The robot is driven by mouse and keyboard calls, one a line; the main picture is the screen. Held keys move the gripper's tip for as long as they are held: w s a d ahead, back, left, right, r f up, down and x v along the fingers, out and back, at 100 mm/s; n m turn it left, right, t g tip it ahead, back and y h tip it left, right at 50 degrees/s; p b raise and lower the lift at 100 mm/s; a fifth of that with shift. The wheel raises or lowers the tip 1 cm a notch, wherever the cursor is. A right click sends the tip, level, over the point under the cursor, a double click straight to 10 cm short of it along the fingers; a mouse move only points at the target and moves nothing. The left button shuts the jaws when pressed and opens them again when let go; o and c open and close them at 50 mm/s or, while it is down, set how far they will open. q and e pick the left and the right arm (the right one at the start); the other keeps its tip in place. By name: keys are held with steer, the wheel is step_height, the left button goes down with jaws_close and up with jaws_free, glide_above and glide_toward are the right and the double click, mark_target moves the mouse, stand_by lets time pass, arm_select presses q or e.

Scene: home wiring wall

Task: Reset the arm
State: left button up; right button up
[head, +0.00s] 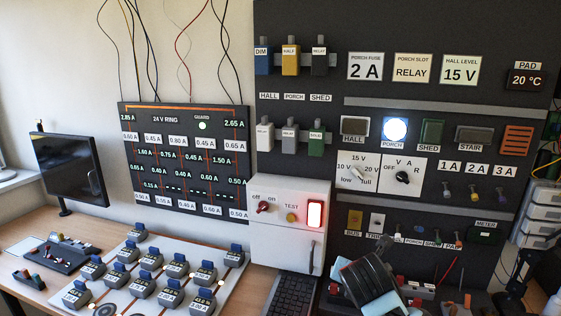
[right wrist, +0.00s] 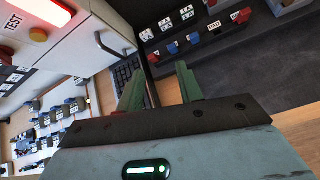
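My right gripper shows in the right wrist view (right wrist: 159,80) with its two green fingers apart and nothing between them. In the head view my right arm's dark and pale blue end part (head: 368,282) rises at the bottom, right of the white cabinet and in front of the lower wall panel; its fingertips cannot be made out there. My left arm and left gripper are not in the head view.
The white cabinet (head: 288,236) with a red lit switch stands left of my right arm. A dark keyboard (head: 290,295) lies below it. A board with several blue-topped modules (head: 145,285) covers the desk at left. A monitor (head: 72,170) stands far left.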

steer(key=s+d+f+m+g+y, duration=0.1)
steer(key=s+f+m+g, duration=0.1)
steer(key=s+f+m, duration=0.7)
steer(key=s+d+f+m+g+y, duration=0.1)
steer(key=s+d+f+m+g, duration=0.1)
steer(key=s+f+m, duration=0.5)
steer(key=s+d+f+m+g, duration=0.2)
steer(key=s+m, duration=0.4)
steer(key=s, duration=0.6)
steer(key=s+d+f+m+g, duration=0.15)
steer(key=s+m, duration=0.45)
steer(key=s, duration=0.7)
steer(key=w+a+f+t+y, duration=0.2)
steer(key=w+f+t, duration=0.4)
steer(key=f, duration=0.4)
steer(key=shift+a+t, duration=0.5)
steer(key=shift+t, duration=0.35)
